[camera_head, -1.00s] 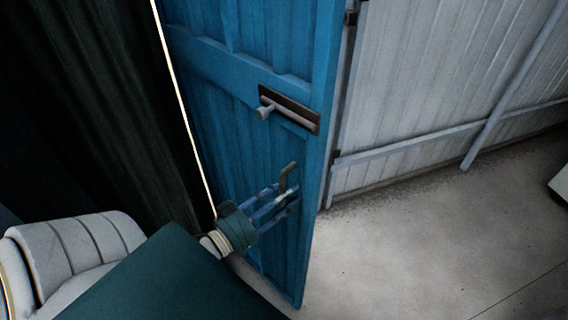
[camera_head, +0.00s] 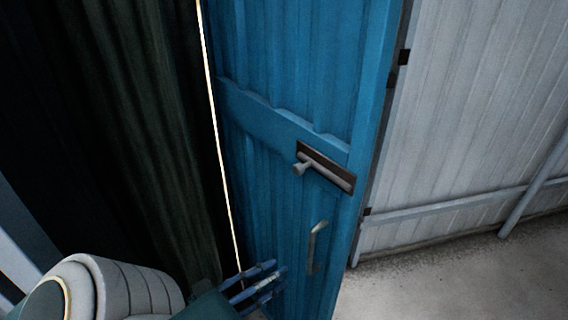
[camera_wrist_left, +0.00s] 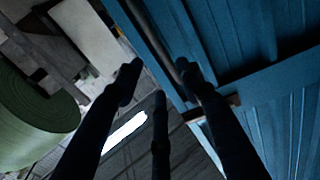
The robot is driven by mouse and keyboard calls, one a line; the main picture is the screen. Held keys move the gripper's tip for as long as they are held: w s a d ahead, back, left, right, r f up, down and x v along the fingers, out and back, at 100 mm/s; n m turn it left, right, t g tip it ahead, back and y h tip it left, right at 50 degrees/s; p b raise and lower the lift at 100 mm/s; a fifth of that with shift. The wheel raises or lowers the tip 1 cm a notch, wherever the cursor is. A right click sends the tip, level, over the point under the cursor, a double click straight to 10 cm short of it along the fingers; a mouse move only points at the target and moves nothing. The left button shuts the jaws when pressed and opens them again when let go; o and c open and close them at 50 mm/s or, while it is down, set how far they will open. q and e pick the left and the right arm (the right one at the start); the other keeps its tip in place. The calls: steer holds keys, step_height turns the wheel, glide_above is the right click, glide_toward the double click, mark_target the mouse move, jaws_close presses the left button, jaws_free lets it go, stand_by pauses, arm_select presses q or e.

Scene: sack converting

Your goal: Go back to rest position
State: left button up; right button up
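My left gripper (camera_head: 262,284) is at the bottom of the head view, beside the lower part of the blue door (camera_head: 285,90). Its fingers are spread and hold nothing. The curved metal handle (camera_head: 313,246) on the door is clear of the fingers, up and to their right. In the left wrist view the fingers of the left gripper (camera_wrist_left: 158,88) are apart, with the blue door (camera_wrist_left: 270,75) to the right. My right gripper is in neither view.
A latch bar (camera_head: 325,170) sits on the door above the handle. A pale corrugated wall (camera_head: 470,100) and open floor (camera_head: 460,280) lie to the right. A dark green corrugated surface (camera_head: 130,120) is at left. The wrist view shows a large green roll (camera_wrist_left: 35,115).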

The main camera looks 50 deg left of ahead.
arm_select(q)
steer(key=shift+s, duration=0.1)
stand_by(0.5)
steer(key=s+a+f+n+g+y+b, duration=0.1)
steer(key=s+f+g+y+b, duration=0.15)
steer(key=f, duration=1.35)
steer(key=s+f+n+g+y+b, duration=0.15)
steer(key=f+g, duration=0.25)
steer(key=f, duration=1.2)
steer(key=s+d+f+m+g+b, duration=0.1)
steer(key=s+d+f+g, duration=0.2)
steer(key=s+f, duration=0.3)
steer(key=s+d+f+m+g+b, duration=0.1)
steer(key=s+d+f+g, duration=0.3)
steer(key=f, duration=0.9)
steer(key=s+d+f+m+g+h+b, duration=0.1)
steer(key=s+d+f+g, duration=0.2)
steer(key=s+f, duration=0.7)
steer(key=shift+d+b, duration=0.35)
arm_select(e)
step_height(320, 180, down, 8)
arm_select(q)
steer(key=shift+s, duration=0.1)
steer(key=shift+c, duration=0.9)
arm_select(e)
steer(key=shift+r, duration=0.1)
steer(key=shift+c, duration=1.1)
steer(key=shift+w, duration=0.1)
